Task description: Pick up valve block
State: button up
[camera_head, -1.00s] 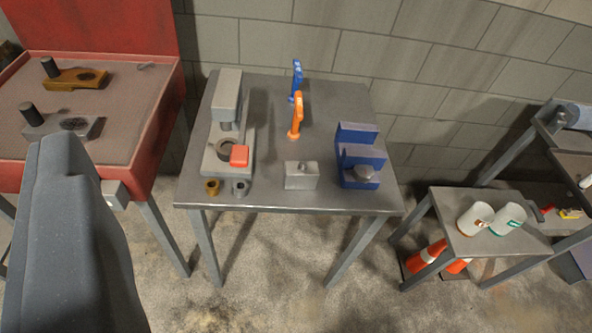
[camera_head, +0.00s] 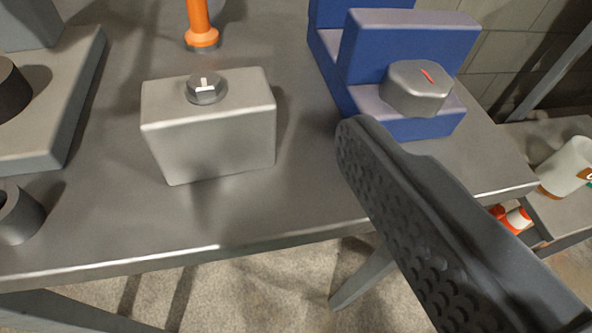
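A light grey metal block (camera_head: 208,130), which looks like the valve block, stands on the grey metal table (camera_head: 215,222) left of centre. One dark finger of my gripper (camera_head: 415,215) comes in from the lower right. Its dimpled inner pad faces left, towards the block, with nothing against it. The finger is apart from the block, to its right and nearer the camera. The other finger is out of view.
An orange post (camera_head: 199,22) is behind the block. A grey base (camera_head: 50,95) and a dark ring (camera_head: 18,215) are at left. The table's front edge is near.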

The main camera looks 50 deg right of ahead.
aim_at(203, 88)
jog(key=x, duration=0.3)
jog(key=f+b+x, duration=0.1)
jog(key=x, duration=0.2)
jog(key=s+b+x, duration=0.1)
jog(key=x, duration=0.2)
jog(key=shift+w+d+f, duration=0.1)
jog(key=shift+d+f, duration=0.15)
jog(key=shift+d, duration=0.15)
jog(key=shift+b+x, duration=1.05)
jog(key=shift+x, duration=1.6)
jog(key=shift+a, duration=0.2)
jog(key=c, duration=1.3)
